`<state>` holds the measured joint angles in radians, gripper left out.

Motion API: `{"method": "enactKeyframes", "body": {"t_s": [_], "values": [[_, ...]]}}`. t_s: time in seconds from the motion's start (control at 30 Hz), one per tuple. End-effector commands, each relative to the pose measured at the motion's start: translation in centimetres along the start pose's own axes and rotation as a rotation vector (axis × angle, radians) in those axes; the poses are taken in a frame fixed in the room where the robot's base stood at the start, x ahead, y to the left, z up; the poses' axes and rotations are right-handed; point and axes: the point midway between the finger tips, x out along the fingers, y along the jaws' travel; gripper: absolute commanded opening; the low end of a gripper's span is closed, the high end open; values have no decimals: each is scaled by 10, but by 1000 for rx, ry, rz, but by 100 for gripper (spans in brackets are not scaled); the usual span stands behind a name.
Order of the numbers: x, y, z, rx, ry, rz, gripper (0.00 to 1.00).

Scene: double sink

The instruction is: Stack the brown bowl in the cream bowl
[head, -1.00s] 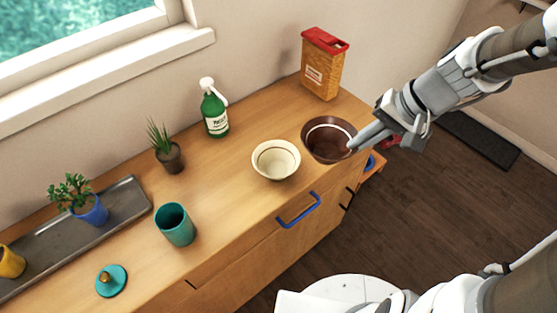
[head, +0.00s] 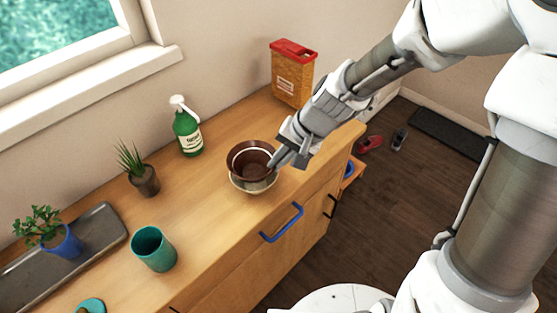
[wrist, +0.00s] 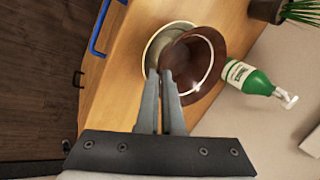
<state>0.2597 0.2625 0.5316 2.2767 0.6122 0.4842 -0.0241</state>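The brown bowl (head: 250,158) is over the cream bowl (head: 252,186) on the wooden counter, covering most of it in the head view. In the wrist view the brown bowl (wrist: 207,42) is offset to the right, and the cream bowl (wrist: 158,42) shows as a crescent on its left. I cannot tell whether the bowls touch. My gripper (head: 275,162) has its fingers close together at the brown bowl's near right rim; they also show in the wrist view (wrist: 160,74), shut on that rim.
A teal cup (head: 153,249) is at the front left. A red-lidded box (head: 291,78) stands at the back right. The counter's front edge is close to the bowls.

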Motion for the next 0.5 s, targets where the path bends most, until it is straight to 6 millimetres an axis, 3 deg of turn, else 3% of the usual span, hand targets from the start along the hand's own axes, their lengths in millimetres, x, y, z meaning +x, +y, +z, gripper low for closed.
{"method": "enactKeyframes", "body": {"t_s": [0.13,0.5], "values": [[18,10,0,1,-2,0,0],[22,12,0,0,0,0,0]]}}
